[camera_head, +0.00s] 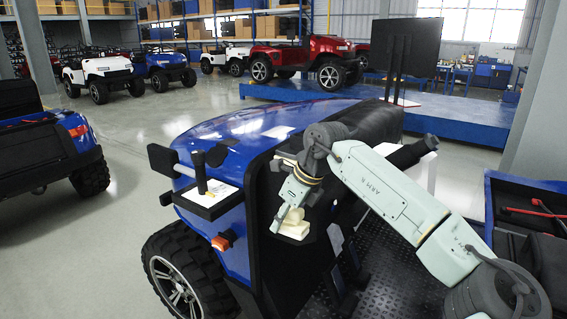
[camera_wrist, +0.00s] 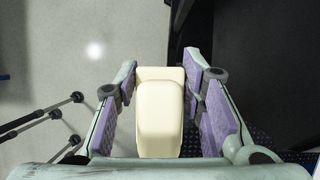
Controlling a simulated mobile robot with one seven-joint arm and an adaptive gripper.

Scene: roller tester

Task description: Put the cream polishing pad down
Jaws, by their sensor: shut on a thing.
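The cream polishing pad (camera_wrist: 160,112) is a pale block with rounded edges. In the wrist view it sits between the two purple-padded fingers of my gripper (camera_wrist: 158,90), which is shut on it. In the head view my gripper (camera_head: 285,212) points down beside the blue cart's dashboard, and the cream pad (camera_head: 295,226) shows at its fingertips. I cannot tell whether the pad touches a surface below it.
A blue cart (camera_head: 210,215) fills the middle, with a small black-rimmed tray (camera_head: 207,201) holding a white sheet and a black upright tool (camera_head: 200,173). The black ribbed cart floor (camera_head: 385,290) lies below my arm. Other carts stand farther back.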

